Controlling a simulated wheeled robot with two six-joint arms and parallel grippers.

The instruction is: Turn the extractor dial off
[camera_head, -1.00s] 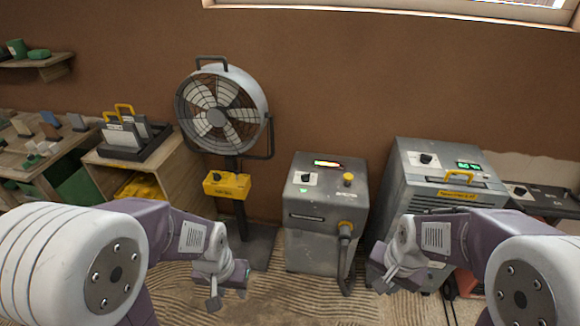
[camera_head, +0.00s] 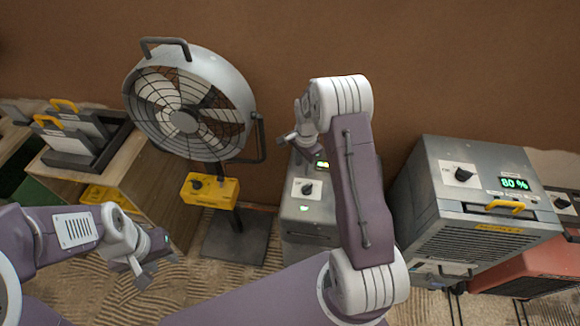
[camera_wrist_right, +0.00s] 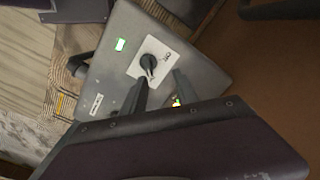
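The extractor, seemingly the grey metal cabinet (camera_head: 310,232) in the middle, has a black dial (camera_head: 307,189) on a white plate and a lit green light (camera_head: 303,208). In the right wrist view the dial (camera_wrist_right: 149,65) points toward the lower part of the picture, beside the green light (camera_wrist_right: 120,44). My right gripper (camera_head: 297,140) is above the cabinet's back edge, its fingers apart. In its wrist view the fingers (camera_wrist_right: 160,92) reach toward the dial, one close to it; contact is unclear. My left gripper (camera_head: 155,265) is open and empty at the lower left.
A fan (camera_head: 185,115) with a yellow control box (camera_head: 210,190) stands left of the cabinet. A larger grey unit (camera_head: 480,205) showing 80 % and its own dial stands at the right.

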